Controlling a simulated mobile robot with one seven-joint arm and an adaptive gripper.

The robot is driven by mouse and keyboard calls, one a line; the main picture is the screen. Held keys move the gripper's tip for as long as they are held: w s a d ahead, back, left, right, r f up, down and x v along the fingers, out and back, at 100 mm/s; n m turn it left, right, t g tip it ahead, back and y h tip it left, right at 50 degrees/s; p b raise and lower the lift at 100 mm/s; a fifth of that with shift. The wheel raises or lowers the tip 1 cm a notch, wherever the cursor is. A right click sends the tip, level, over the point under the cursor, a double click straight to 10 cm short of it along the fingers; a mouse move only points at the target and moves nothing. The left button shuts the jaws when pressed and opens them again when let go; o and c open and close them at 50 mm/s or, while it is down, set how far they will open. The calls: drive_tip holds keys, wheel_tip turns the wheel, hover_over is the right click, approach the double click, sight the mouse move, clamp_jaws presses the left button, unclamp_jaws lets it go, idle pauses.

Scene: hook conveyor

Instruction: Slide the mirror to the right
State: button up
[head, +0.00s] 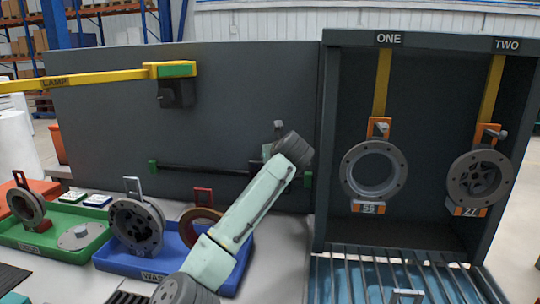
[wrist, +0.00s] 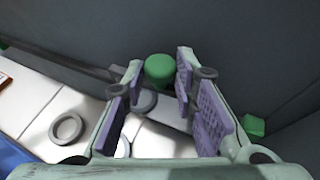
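A dark rail (head: 205,170) with green end blocks runs along the lower grey wall panel. A carriage sits near its right end, mostly hidden behind my arm in the head view. In the wrist view a round green knob (wrist: 159,69) stands on a grey bar (wrist: 172,118); I take it as the mirror slider's handle, but no mirror face shows clearly. My gripper (wrist: 160,62) is open, with its purple-padded fingers on either side of the knob. I cannot tell whether they touch it. My gripper is hidden behind my arm in the head view.
A yellow lamp arm (head: 95,78) reaches in from the left. A green tray (head: 50,238) and a blue tray (head: 120,263) hold flanged parts.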

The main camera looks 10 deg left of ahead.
drive_tip(key=o, duration=0.4)
drive_tip(key=shift+o, duration=0.2)
drive_tip(key=v, duration=1.2)
